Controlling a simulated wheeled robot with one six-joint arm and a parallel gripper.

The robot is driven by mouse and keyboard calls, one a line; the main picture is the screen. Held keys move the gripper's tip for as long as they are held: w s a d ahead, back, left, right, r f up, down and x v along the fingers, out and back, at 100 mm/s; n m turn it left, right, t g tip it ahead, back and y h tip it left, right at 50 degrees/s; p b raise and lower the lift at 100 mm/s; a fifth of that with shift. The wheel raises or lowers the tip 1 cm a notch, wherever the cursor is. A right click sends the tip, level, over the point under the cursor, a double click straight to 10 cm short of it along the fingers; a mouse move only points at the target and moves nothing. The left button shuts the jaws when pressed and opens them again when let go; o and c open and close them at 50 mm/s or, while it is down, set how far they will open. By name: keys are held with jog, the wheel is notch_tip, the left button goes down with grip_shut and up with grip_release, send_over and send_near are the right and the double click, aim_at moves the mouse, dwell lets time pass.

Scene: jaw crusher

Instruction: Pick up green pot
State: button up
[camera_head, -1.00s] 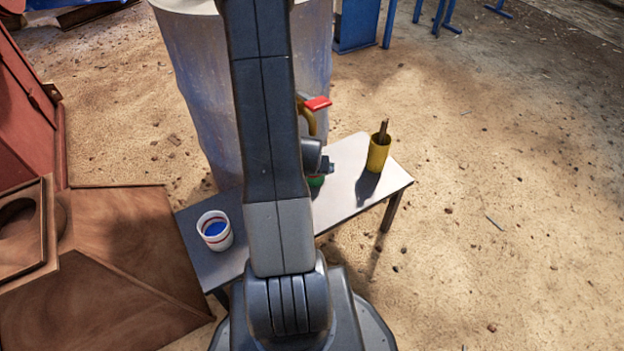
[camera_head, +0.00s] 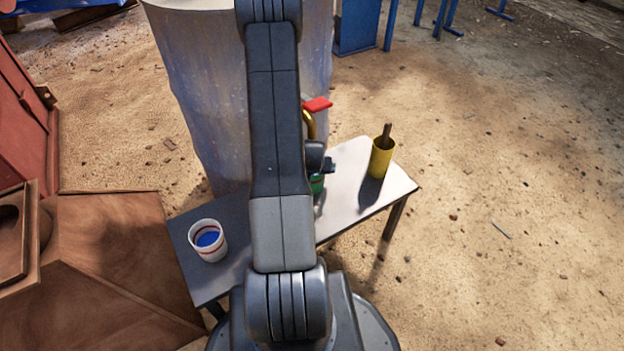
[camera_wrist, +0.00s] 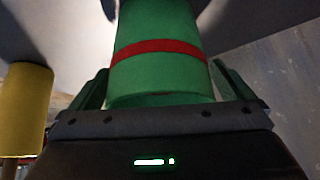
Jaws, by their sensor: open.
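The green pot (camera_wrist: 158,75) with a red band fills the middle of the wrist view. It stands on the small table (camera_head: 345,195), mostly hidden behind my arm in the head view, where a bit of its green side shows (camera_head: 317,185). My gripper (camera_wrist: 160,88) is open, with one dark finger on each side of the pot. The pot is between the fingers; whether they touch it I cannot tell. In the head view, part of my gripper (camera_head: 327,165) shows just above the pot.
A yellow pot (camera_head: 381,158) with a brown stick in it stands on the table's right end; it also shows at the left in the wrist view (camera_wrist: 25,105). A white pot with blue contents (camera_head: 208,240) stands on the left end. A large grey cylinder (camera_head: 200,100) rises behind the table.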

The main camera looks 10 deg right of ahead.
jog(key=c, duration=1.4)
jog(key=shift+r, duration=0.2)
